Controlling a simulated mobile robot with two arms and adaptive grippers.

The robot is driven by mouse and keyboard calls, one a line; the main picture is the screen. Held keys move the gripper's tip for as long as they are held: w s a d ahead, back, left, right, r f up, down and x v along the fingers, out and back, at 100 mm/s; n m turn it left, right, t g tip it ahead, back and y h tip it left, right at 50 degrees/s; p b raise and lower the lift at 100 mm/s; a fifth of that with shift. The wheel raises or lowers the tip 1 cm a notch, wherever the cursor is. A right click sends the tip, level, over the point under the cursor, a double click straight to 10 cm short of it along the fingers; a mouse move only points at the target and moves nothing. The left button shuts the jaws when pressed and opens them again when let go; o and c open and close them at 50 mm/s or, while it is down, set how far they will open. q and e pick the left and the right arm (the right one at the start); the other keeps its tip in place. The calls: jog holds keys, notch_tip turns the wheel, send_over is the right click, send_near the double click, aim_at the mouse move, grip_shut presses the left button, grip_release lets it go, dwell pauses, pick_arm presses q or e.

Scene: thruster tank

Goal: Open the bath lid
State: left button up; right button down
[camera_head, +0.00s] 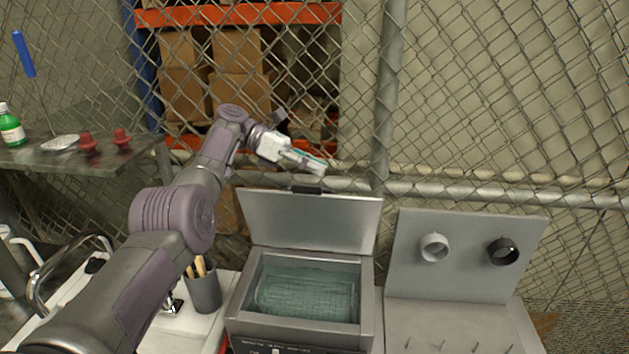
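The bath (240,320) is a grey metal tank in the lower middle, with greenish liquid and a wire basket (305,292) inside. Its lid (310,222) stands raised at the back edge, tilted up, with a dark handle (307,190) on its top edge. The inside of the tank is uncovered. My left gripper (318,166) is in the air just above and behind the lid's top edge, apart from the handle as far as I can see. Its fingers are seen from the side, and their gap cannot be made out. My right gripper is not in view.
A grey pegboard stand (468,255) with a white and a black ring is right of the bath. A dark cup (204,291) with wooden handles stands left of it. A metal shelf (75,158) holds a green bottle (11,126) and red items. A chain-link fence is behind.

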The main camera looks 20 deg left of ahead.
pick_arm(q)
notch_tip(320, 180, up, 5)
jog(key=shift+r, duration=0.15)
dwell(0.5)
